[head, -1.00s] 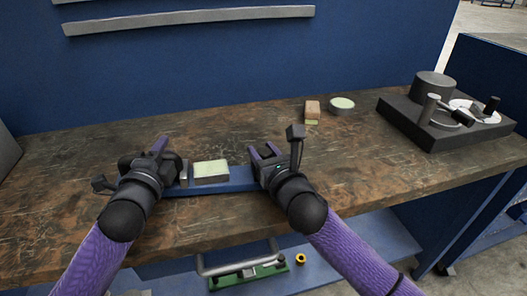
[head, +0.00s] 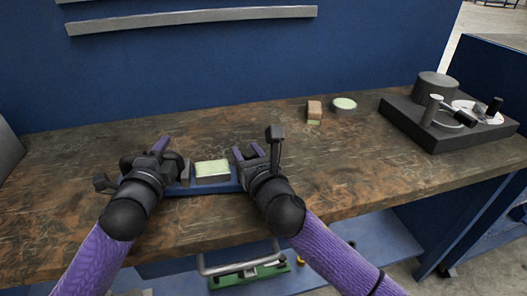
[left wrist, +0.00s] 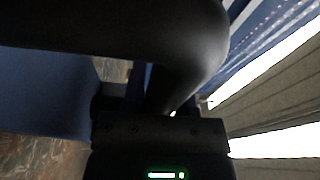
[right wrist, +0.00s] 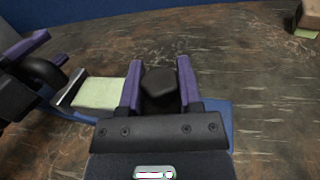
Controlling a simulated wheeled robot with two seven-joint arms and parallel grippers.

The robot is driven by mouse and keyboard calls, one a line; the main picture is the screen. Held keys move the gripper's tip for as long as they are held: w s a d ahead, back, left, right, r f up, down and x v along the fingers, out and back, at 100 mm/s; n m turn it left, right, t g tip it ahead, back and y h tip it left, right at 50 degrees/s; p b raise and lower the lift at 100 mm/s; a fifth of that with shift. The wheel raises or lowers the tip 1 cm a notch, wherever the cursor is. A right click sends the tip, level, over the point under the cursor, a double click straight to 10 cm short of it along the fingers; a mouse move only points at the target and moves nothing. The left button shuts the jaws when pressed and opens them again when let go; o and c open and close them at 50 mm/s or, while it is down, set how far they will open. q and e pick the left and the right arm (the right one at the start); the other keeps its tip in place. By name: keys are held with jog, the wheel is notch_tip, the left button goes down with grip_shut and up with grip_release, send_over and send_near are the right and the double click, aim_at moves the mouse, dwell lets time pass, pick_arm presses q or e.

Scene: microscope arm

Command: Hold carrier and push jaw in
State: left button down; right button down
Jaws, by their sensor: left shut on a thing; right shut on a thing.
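The blue carrier (head: 205,187) lies along the table's front with a pale green-topped block (head: 212,171) on it. A light metal plate (right wrist: 70,88) stands at the block's left side in the right wrist view. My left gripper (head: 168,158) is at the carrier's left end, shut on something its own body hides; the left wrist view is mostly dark. My right gripper (head: 248,153) is over the carrier's right part, shut on a dark block-like piece (right wrist: 159,90), perhaps the jaw. A gap shows between that piece and the green-topped block.
A brown block (head: 314,110) and a round pale-topped tin (head: 344,105) stand further back. A dark microscope base (head: 450,130) stands at the right. A green plate with a grey handle (head: 248,275) lies on the lower shelf. The table between is clear.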

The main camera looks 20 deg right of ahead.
pick_arm(q)
jog(key=shift+d+r, duration=0.1)
jog(key=shift+r, duration=0.1)
pick_arm(e)
jog(key=shift+a, duration=1.15)
jog(key=shift+c, duration=1.3)
grip_release()
jog(key=shift+w, duration=0.1)
jog(key=shift+d, duration=0.1)
jog(key=s, duration=0.4)
jog(key=s+d, duration=0.1)
jog(key=s, duration=0.3)
jog(key=s+d, duration=0.1)
jog(key=s, duration=0.3)
jog(key=shift+w, duration=0.1)
